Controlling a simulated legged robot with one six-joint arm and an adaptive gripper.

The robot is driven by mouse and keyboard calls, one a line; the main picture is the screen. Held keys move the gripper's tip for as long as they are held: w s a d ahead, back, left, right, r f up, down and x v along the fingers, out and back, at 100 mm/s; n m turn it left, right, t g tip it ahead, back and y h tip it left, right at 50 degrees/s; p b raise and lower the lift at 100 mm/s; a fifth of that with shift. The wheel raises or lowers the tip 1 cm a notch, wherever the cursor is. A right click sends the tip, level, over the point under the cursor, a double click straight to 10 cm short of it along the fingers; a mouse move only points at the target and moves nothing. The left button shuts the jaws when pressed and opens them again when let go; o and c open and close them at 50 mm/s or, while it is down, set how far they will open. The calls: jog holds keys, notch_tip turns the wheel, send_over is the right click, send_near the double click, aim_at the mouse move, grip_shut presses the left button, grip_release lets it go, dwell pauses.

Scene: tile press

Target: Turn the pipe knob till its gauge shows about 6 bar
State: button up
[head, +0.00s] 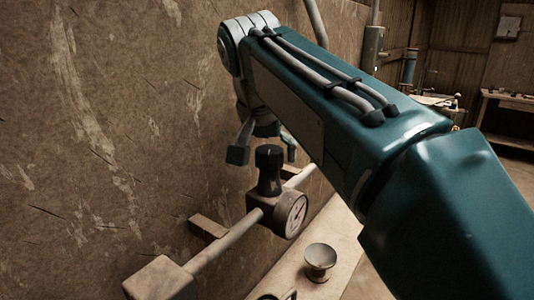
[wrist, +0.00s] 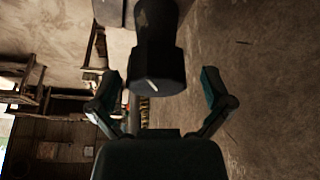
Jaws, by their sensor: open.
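The black pipe knob (head: 269,168) stands up from a fitting on the pipe (head: 228,238) along the wall. The round gauge (head: 292,214) faces right on the same fitting; its dial is too small to read. My gripper (head: 264,153) is open close to the knob's top, one finger on either side in the picture. In the wrist view, the knob (wrist: 158,58) shows between and beyond the open fingers, with gaps on both sides. A short white mark shows on its end. I see no contact between fingers and knob.
The rough brown wall (head: 100,130) runs close along the left. A block (head: 158,278) sits at the pipe's near end. A bench (head: 510,100) is far off at right.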

jog(key=shift+r, duration=0.1)
jog(key=v, duration=1.1)
jog(key=shift+a+r, duration=0.2)
jog(key=shift+r, duration=0.1)
jog(key=shift+s, duration=0.15)
jog(key=s+d+f+n, duration=0.1)
jog(key=s+d+f, duration=0.4)
jog(key=f, duration=0.6)
jog(key=s+d+f+n+t+y, duration=0.1)
jog(key=s+d+f, duration=0.3)
jog(key=f, duration=0.7)
jog(key=s+d+f+n, duration=0.1)
jog(key=s+d+f, duration=0.4)
jog(key=f, duration=0.6)
jog(key=shift+s+d+n, duration=0.3)
jog(key=shift+s+n, duration=0.1)
dwell(0.7)
